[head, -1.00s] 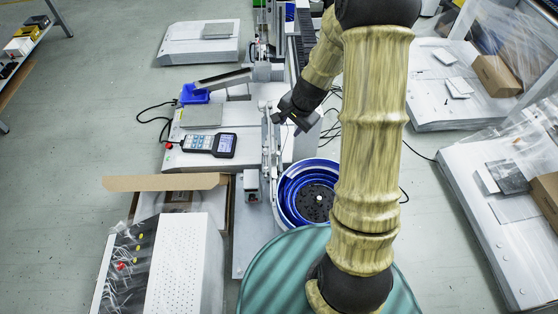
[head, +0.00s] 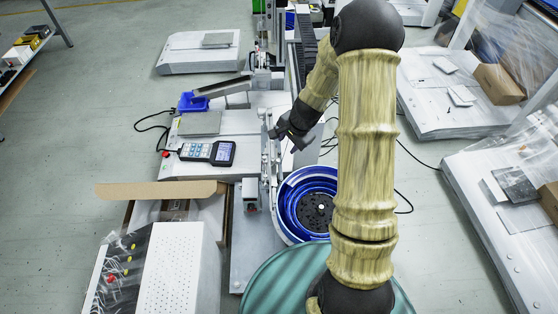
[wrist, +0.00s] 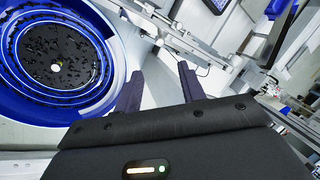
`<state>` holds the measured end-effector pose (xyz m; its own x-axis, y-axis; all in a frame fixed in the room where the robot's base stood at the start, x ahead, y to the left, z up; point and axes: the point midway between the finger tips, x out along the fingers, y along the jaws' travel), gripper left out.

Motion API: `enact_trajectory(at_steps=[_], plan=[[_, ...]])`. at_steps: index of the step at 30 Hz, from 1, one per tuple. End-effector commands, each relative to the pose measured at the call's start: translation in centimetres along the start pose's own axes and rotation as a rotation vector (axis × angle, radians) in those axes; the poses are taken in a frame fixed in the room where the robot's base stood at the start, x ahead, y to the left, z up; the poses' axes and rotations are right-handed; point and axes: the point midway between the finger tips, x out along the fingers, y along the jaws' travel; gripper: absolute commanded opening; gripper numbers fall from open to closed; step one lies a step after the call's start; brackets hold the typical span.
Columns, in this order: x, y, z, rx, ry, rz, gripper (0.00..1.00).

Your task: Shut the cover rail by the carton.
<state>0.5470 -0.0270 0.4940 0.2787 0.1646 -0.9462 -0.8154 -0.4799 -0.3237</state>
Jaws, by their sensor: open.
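The open carton (head: 158,189) stands at the lower left, one brown flap raised along its back. A narrow pale metal rail (head: 266,150), which looks like the cover rail, runs lengthwise right of the carton, beside the blue bowl. In the wrist view the rail (wrist: 185,38) crosses beyond the fingertips. I cannot tell how far open it is. My gripper (head: 277,131) is beside the rail's right side, close to it. In the wrist view my gripper (wrist: 158,78) has its two dark fingers apart with nothing between them. Contact with the rail is not clear.
The blue feeder bowl (head: 306,203) with dark small parts sits just right of the rail, and left of the fingers in the wrist view. A handheld pendant (head: 208,152) lies on the grey plate to the left. A white perforated box (head: 178,268) stands in front of the carton.

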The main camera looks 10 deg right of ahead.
Motion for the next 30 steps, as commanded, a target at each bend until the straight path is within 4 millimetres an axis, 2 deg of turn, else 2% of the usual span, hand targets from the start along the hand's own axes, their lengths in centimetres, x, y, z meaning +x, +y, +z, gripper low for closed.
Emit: enact_trajectory(at_steps=[1,18,24,30], plan=[[1.4,0.2,0.1,-0.001,-0.002,0.001,0.4],[11.4,0.2,0.0,0.0,-0.001,0.001,0.4],[13.5,0.1,0.0,-0.001,0.0,0.0,0.4],[13.8,0.0,0.0,0.0,0.001,0.0,0.4]])
